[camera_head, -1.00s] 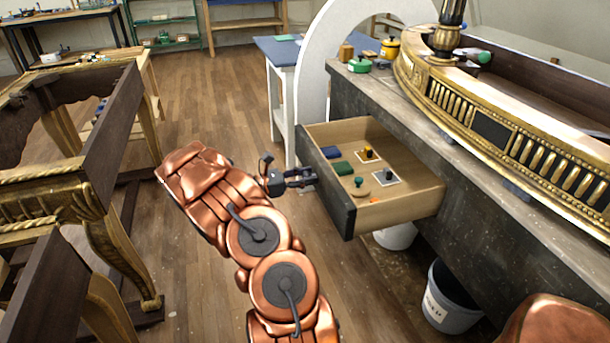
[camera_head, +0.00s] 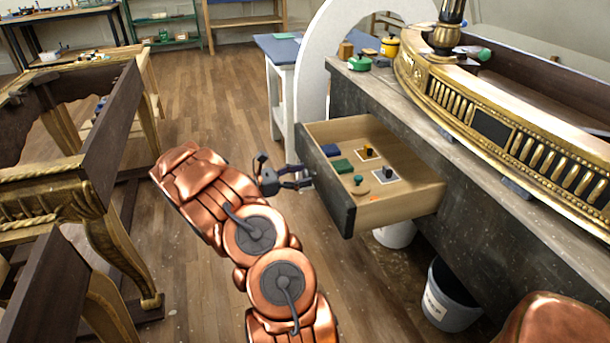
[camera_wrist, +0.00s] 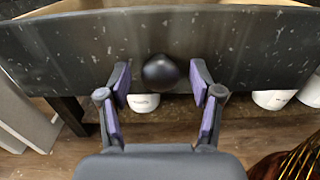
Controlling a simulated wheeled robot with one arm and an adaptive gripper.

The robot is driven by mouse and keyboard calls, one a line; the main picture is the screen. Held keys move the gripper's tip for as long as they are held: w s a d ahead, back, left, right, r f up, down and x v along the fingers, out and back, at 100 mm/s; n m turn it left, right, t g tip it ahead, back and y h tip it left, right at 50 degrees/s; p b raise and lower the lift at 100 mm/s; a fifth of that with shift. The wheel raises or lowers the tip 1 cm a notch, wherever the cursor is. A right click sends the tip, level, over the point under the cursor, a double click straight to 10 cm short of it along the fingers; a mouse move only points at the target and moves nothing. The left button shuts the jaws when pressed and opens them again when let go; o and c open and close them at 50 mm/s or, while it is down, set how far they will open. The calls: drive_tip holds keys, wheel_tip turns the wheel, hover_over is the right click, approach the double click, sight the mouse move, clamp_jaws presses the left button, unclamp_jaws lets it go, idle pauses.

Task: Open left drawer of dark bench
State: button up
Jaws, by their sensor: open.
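The left drawer (camera_head: 398,204) of the dark bench (camera_head: 345,97) stands pulled out, with its pale wooden inside showing. Its dark front (camera_wrist: 215,40) fills the upper part of the wrist view, with a round black knob (camera_wrist: 160,71) on it. My gripper (camera_head: 308,178) is open just in front of the drawer front. In the wrist view its two fingers (camera_wrist: 160,80) stand apart on either side of the knob, with gaps to it. The knob is hidden in the head view.
Small blocks and pegs, including a green block (camera_head: 342,166), lie in the drawer. A white bucket (camera_head: 450,305) stands under the bench. A gilt curved piece (camera_head: 510,130) lies on the bench top. A gilt frame (camera_head: 100,150) stands at left. Wooden floor (camera_head: 215,100) is clear between.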

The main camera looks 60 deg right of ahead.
drive_tip(key=v, duration=1)
drive_tip(key=shift+w+a, duration=0.2)
drive_tip(key=shift+r, duration=0.1)
drive_tip(key=s+a+r+m+t+y, duration=0.2)
drive_tip(key=s+a+r+m+y, duration=0.4)
drive_tip(key=s+a, duration=0.45)
drive_tip(key=s+a+m+t+y, duration=0.2)
drive_tip(key=s+a+t+y, duration=0.3)
drive_tip(key=a, duration=1.1)
drive_tip(key=s+a+m+t+y, duration=0.15)
drive_tip(key=s+a, duration=0.45)
drive_tip(key=a, duration=1)
wheel_tip(320, 180, up, 20)
drive_tip(key=t+p, duration=0.2)
drive_tip(key=p, duration=1.7)
drive_tip(key=shift+s+d+y, duration=0.15)
drive_tip(key=shift+s+y, duration=0.15)
drive_tip(key=shift+y, duration=0.05)
